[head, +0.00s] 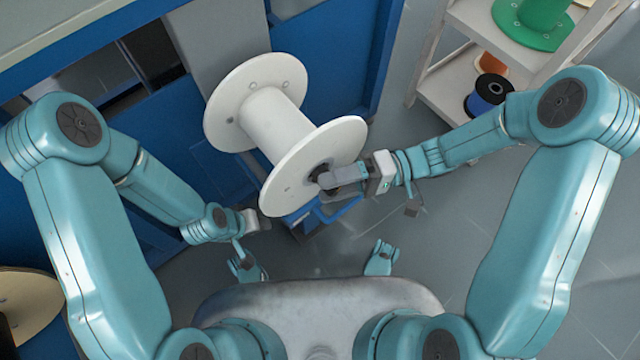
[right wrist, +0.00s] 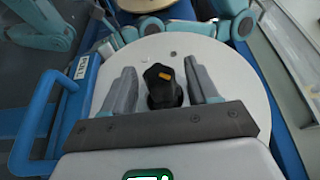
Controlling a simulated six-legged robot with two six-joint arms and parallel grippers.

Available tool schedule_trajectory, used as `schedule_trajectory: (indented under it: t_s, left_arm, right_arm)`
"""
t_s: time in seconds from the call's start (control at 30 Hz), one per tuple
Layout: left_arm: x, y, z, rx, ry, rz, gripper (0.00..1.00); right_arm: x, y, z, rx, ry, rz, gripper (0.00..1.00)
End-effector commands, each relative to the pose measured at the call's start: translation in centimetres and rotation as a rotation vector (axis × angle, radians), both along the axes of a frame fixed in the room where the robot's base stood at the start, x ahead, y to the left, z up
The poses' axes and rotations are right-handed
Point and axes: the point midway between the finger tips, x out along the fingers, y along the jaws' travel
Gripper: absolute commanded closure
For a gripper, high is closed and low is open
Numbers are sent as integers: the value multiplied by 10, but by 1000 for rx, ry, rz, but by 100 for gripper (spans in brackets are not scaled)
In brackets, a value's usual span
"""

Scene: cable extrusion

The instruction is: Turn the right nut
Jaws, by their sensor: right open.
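The right nut (right wrist: 163,88) is a black knob with an orange mark, at the centre of the white spool's flange in the right wrist view. My right gripper (right wrist: 164,85) is open, with one finger on each side of the nut and a gap showing on both sides. In the head view my right gripper (head: 326,181) is at the hub of the white spool's right flange (head: 340,145) and hides most of the nut. My left gripper (head: 262,222) is beside the spool's lower left; its fingers are too unclear to tell their state.
The spool hangs in front of a blue machine (head: 320,55). A blue frame bar (right wrist: 35,120) runs left of the flange in the right wrist view. A shelf (head: 440,85) with a green spool (head: 535,20) and a blue spool (head: 488,92) stands at the upper right. Grey floor is free below it.

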Motion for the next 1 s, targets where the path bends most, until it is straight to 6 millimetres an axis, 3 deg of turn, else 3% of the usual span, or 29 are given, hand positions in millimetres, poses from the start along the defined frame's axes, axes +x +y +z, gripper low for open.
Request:
schedule_trajectory:
  t_s: [0.2, 0.5, 0.53, 0.67, 0.7, 1.0]
  left_arm:
    - [0, 0, 0, 0, 0, 0, 62]
    - [0, 0, 0, 0, 0, 0, 62]
    - [0, 0, 0, 0, 0, 0, 62]
    - [0, 0, 0, 0, 0, 0, 62]
    - [0, 0, 0, 0, 0, 0, 62]
    - [0, 0, 0, 0, 0, 0, 62]
  right_arm:
    - [-4, 24, 0, 0, 0, 1, 41]
    - [-4, 27, -1, -1, -1, -1, 41]
    - [-4, 27, -1, -1, -1, -1, 44]
    - [-4, 27, -1, -1, -1, -1, 87]
    - [-4, 27, -1, -1, -1, -1, 92]
    - [-4, 27, 0, 27, 20, -1, 92]
